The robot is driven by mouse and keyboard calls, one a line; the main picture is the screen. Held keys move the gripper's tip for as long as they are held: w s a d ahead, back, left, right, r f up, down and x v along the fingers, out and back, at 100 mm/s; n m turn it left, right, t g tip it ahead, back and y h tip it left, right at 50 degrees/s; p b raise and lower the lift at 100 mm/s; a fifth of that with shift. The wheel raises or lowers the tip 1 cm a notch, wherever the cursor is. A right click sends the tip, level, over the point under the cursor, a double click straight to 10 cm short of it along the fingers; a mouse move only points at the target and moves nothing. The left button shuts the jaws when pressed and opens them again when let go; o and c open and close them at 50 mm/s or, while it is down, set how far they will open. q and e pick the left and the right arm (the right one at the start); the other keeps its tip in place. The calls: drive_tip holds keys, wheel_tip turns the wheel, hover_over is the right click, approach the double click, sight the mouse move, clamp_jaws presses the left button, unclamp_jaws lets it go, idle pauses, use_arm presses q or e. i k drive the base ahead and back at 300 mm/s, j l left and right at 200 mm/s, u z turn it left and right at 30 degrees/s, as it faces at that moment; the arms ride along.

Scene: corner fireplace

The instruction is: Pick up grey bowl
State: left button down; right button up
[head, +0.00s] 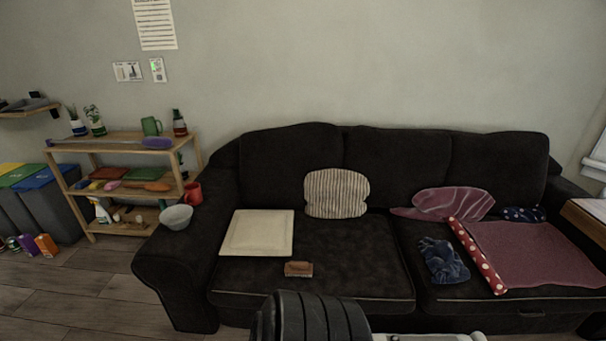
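Neither gripper is at the bowl. A black, ribbed part and a pale part at the bottom middle edge belong to my own body. I cannot make out either gripper's fingers in the head view.
The dark sofa (310,263) holds a cream square board (257,233), a striped cushion (337,193), a small brown object (298,269) and cloths at right. A wooden shelf (110,147) stands left of the sofa. Wooden floor (84,296) is open at lower left.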

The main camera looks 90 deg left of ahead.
sight(176, 217)
drive_tip(key=j+u, duration=0.1)
drive_tip(key=u, duration=3.7)
